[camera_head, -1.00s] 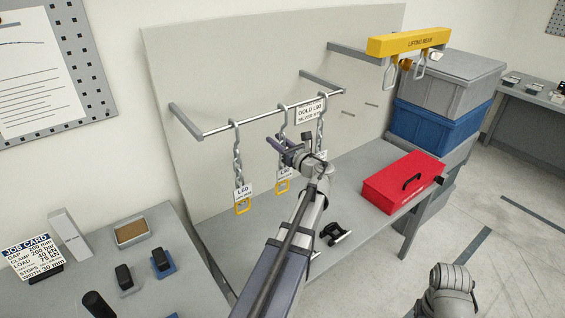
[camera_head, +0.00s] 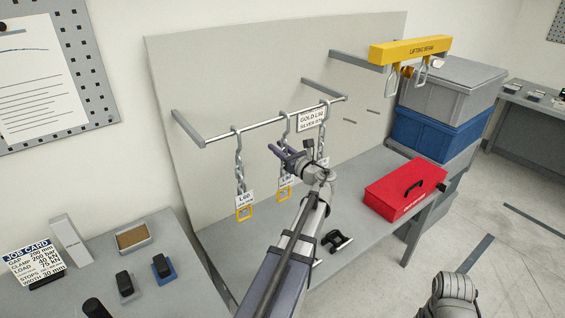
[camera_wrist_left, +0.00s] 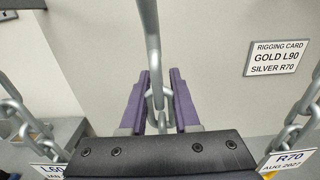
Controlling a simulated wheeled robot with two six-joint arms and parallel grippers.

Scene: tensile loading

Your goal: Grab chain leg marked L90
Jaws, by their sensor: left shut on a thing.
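Three chain legs hang by hooks from a rail (camera_head: 265,121). The left chain (camera_head: 239,165) has a white tag reading L60 and a yellow end link. The middle chain (camera_head: 285,131) has a yellow end link (camera_head: 284,195); its tag (camera_head: 286,181) is partly covered and hard to read. My left gripper (camera_head: 279,152) is at the middle chain; in the left wrist view its purple fingers are shut on a grey link (camera_wrist_left: 158,98) below the hook. The right chain (camera_wrist_left: 302,122) has a tag reading R70 (camera_wrist_left: 284,161). My right gripper is out of view.
A rigging card (camera_head: 311,119) reads gold L90, silver R70. A yellow lifting beam (camera_head: 410,49) hangs at the upper right. A red toolbox (camera_head: 405,187) and a small black item (camera_head: 337,241) sit on the bench. Grey and blue crates (camera_head: 435,132) stand behind the toolbox.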

